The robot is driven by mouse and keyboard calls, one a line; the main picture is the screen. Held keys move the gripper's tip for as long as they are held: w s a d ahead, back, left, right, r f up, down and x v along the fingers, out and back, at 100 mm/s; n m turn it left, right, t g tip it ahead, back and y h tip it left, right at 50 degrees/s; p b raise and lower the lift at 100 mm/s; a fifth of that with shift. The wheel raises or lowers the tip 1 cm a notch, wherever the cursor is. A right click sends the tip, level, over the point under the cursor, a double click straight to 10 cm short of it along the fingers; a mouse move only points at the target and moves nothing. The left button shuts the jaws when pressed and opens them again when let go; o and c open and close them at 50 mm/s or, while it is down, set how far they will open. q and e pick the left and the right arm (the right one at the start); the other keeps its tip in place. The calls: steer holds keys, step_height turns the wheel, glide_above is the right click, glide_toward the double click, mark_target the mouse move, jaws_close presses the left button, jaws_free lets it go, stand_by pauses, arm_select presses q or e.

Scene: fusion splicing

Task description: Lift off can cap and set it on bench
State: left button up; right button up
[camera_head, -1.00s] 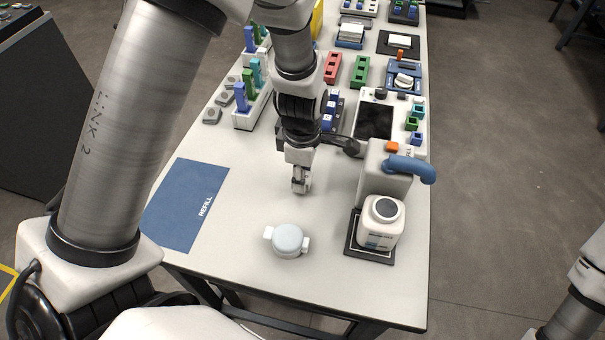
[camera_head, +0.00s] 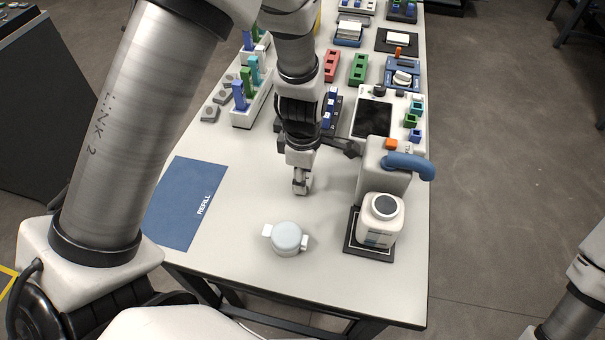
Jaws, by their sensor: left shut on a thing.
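A grey can-like body (camera_head: 381,178) with a blue handle (camera_head: 410,164) and a small orange cap-like piece (camera_head: 391,144) on top stands at the right of the bench. A white bottle (camera_head: 380,227) with a dark round top stands in front of it on a black tray (camera_head: 352,244). A pale round lid-like piece (camera_head: 287,237) with two side tabs lies on the bench at front. My left gripper (camera_head: 301,186) points down behind that piece, apart from it. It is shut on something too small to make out. My right gripper is out of view.
A blue REFILL mat (camera_head: 187,205) lies at the left. A device with a dark screen (camera_head: 373,119) and colored blocks stand behind. White bench surface (camera_head: 260,205) is free around my left gripper. The bench's front edge is near the lid-like piece.

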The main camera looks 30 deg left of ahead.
arm_select(q)
steer(key=shift+p, duration=0.5)
stand_by(0.3)
steer(key=o, duration=1.1)
steer(key=shift+o, duration=0.2)
steer(key=shift+r, duration=0.1)
step_height(320, 180, up, 6)
steer(key=p, duration=0.7)
steer(key=shift+p, duration=0.35)
